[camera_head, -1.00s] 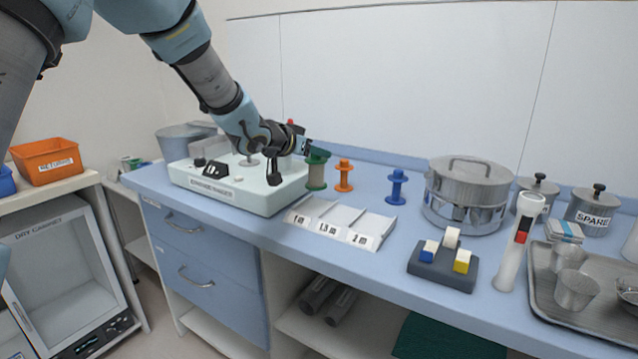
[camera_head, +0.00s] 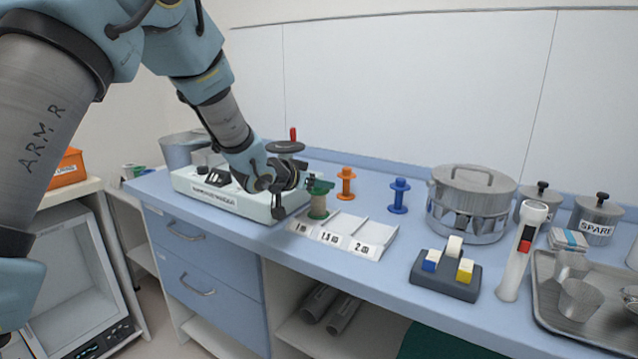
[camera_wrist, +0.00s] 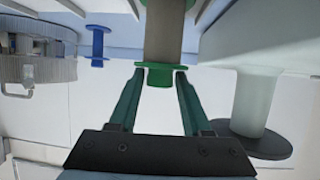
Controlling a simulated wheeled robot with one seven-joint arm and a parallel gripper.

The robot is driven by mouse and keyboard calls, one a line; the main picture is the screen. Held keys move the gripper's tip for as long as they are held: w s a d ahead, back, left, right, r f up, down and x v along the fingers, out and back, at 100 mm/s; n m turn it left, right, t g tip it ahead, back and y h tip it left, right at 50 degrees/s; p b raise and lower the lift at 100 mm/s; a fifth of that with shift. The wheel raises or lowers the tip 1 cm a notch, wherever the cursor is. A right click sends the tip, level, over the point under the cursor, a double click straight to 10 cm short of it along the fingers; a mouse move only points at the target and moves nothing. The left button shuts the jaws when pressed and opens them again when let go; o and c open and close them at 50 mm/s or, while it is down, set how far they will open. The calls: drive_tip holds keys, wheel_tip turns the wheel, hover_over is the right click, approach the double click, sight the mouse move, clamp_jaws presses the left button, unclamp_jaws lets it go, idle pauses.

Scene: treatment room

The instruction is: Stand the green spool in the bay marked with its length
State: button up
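The green spool (camera_head: 318,205), with green ends and a tan wound middle, is upright at the 1 m bay, the left one of the white three-bay rack (camera_head: 345,243). The rack's labels read 1 m, 1.5 m and 2 m. I cannot tell whether the spool's base touches the bay floor. My gripper (camera_head: 308,182) is at the spool's top from the left. In the wrist view my fingers (camera_wrist: 160,82) lie close on both sides of the green end of the spool (camera_wrist: 166,35) and look shut on it. No length mark on the spool is readable.
An orange spool (camera_head: 346,184) and a blue spool (camera_head: 398,196) stand behind the rack. A pale machine (camera_head: 235,200) with a dark disc and red handle is close left. A tape dispenser (camera_head: 446,275) and steel pot (camera_head: 470,205) are to the right.

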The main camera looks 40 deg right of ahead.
drive_tip(key=shift+o, duration=1)
